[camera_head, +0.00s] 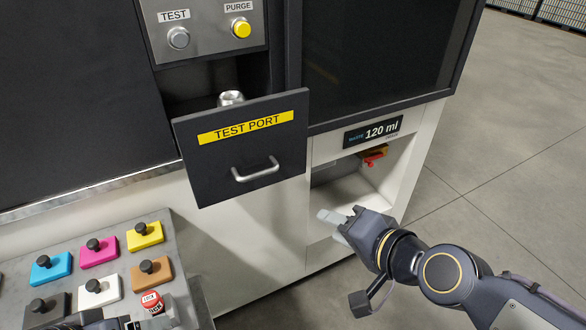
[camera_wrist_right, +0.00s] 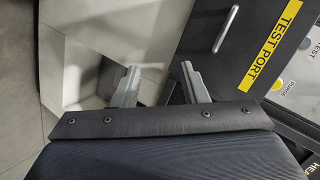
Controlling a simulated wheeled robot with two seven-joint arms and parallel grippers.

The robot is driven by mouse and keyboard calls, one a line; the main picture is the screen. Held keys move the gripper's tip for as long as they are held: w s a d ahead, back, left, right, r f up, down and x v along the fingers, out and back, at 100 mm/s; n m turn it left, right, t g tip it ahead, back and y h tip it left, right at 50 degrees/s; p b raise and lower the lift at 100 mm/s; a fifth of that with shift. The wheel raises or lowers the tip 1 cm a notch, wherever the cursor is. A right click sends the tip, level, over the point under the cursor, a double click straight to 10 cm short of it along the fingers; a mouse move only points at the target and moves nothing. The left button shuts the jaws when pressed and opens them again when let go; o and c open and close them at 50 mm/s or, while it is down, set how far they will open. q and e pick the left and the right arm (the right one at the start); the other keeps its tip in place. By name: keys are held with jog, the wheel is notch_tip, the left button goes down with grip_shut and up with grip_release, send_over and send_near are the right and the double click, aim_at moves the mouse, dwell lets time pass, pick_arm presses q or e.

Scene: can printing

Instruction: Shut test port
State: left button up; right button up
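The test port (camera_head: 225,178) is a dark drawer front with a yellow TEST PORT label (camera_head: 246,129) and a silver bar handle (camera_head: 255,170). It stands out from the machine, open, with a silver metal object (camera_head: 230,98) visible behind its top edge. My right gripper (camera_head: 330,219) is below and right of the handle, apart from it, in front of the waste opening. In the right wrist view its two fingers (camera_wrist_right: 160,82) are spread with nothing between them, and the handle (camera_wrist_right: 226,30) shows beyond them. A dark part at the bottom left edge may be my left gripper; its fingers are unclear.
A TEST button (camera_head: 178,38) and a yellow PURGE button (camera_head: 241,28) sit above the drawer. The waste opening (camera_head: 350,190) holds a red valve (camera_head: 374,158) under a 120 ml display. A panel with several coloured knob blocks and a red lock button (camera_head: 153,303) is at lower left.

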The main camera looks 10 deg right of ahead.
jog(key=w+r+m+t, duration=0.1)
jog(key=m, duration=0.1)
jog(key=w+a+r+m+t, duration=0.1)
jog(key=m, duration=0.1)
jog(key=shift+r+h, duration=0.2)
jog(key=shift+h, duration=0.2)
jog(key=c, duration=0.5)
jog(key=shift+w+d+r+m+t, duration=0.2)
jog(key=shift+w+m+t, duration=0.1)
jog(key=shift+m, duration=0.5)
jog(key=shift+c, duration=1.2)
jog(key=shift+w+h, duration=0.1)
jog(key=shift+h, duration=0.2)
grip_shut()
jog(key=b, duration=0.2)
send_near(289, 165)
jog(key=f, duration=0.2)
jog(key=w, duration=0.1)
jog(key=w+a, duration=0.1)
jog(key=w, duration=0.2)
jog(key=shift+w+a, duration=0.3)
jog(key=shift+w, duration=0.05)
pick_arm(q)
jog(key=shift+s+f+p, duration=0.3)
jog(key=shift+f, duration=0.3)
pick_arm(e)
jog(key=shift+w+a, duration=0.15)
jog(key=shift+w, duration=0.4)
jog(key=shift+w, duration=0.1)
